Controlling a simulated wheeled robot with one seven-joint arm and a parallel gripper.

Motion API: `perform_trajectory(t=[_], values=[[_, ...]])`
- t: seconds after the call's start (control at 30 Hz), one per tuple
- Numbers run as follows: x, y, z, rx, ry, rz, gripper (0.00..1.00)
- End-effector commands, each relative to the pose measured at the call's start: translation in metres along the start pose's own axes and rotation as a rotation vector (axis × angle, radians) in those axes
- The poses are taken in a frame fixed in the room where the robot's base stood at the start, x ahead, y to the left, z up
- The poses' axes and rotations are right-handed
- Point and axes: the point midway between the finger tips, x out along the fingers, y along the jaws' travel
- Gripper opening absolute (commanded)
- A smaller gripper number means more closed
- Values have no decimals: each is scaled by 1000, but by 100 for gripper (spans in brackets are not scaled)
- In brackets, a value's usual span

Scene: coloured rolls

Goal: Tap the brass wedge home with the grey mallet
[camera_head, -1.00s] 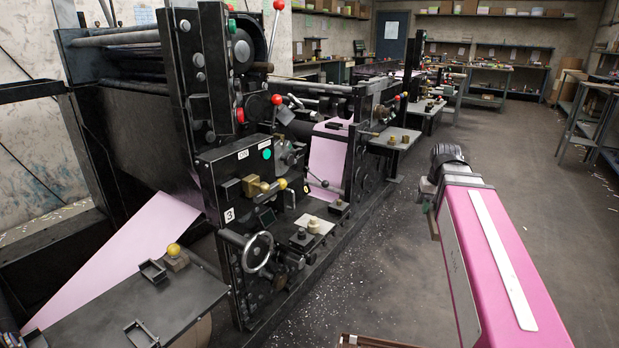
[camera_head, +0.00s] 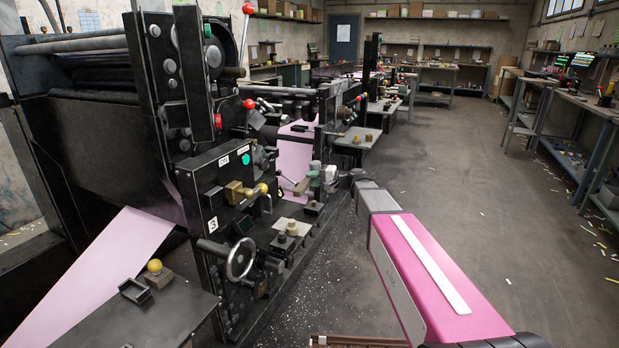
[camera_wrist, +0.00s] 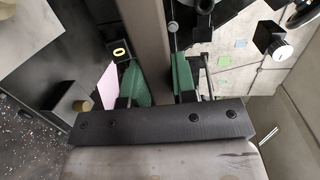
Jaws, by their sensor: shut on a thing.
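My gripper (camera_head: 316,184) is beside the near side of the black machine, at the end of my pink arm. In the wrist view my gripper (camera_wrist: 160,82) has its green pads on either side of a grey-brown bar, which looks like the handle of the grey mallet (camera_wrist: 150,45). A small light-grey piece above the gripper in the head view may be part of the mallet. A brass-coloured block (camera_head: 234,190) sits on the machine's front panel, left of my gripper and apart from it. I cannot tell whether it is the wedge.
The black machine (camera_head: 150,110) fills the left, with a handwheel (camera_head: 241,259) and red-knobbed levers sticking out. A dark side table (camera_head: 140,310) stands at the front left. Shelves and benches (camera_head: 575,110) line the right. The floor aisle (camera_head: 470,180) is clear.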

Motion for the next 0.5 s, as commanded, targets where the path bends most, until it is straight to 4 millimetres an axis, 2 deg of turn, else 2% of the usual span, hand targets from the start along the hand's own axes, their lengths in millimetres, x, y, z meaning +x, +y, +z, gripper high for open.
perform_trajectory(t=[0.03,0.2,0.5], values=[[7,0,-7,3,18,-35,0],[16,-2,-18,3,60,-105,0],[17,-3,-19,2,67,-115,0]])
